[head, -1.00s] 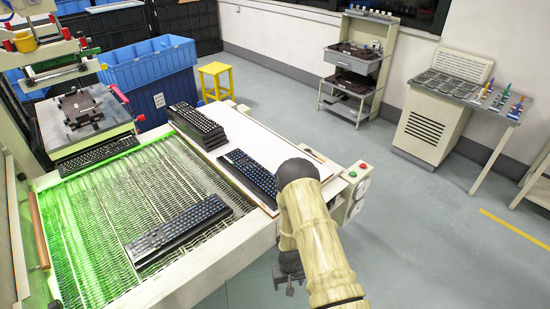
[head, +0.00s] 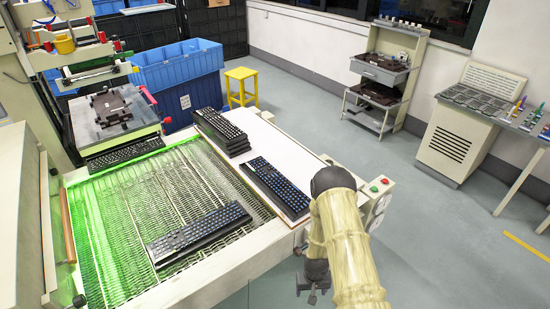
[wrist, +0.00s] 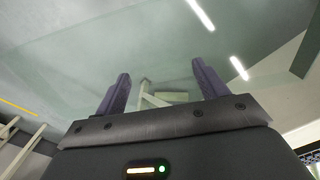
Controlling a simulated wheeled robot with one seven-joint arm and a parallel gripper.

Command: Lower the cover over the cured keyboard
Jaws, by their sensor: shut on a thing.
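My gripper (wrist: 162,85) shows in the wrist view with two dark purple fingers spread apart. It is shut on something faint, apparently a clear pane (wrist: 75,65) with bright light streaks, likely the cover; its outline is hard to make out. In the head view my gripper (head: 312,282) hangs beyond the near right edge of the table, partly behind my arm, and no cover can be made out. One dark keyboard with bluish keys (head: 276,187) lies on the white board (head: 272,142). Another keyboard (head: 200,232) lies on the mesh belt. Which one is cured cannot be told.
A stack of keyboards (head: 221,132) stands on the board's far left. The mesh belt (head: 120,212) glows green at left, below a press (head: 113,108). A control box with red and green buttons (head: 380,187) stands at right.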

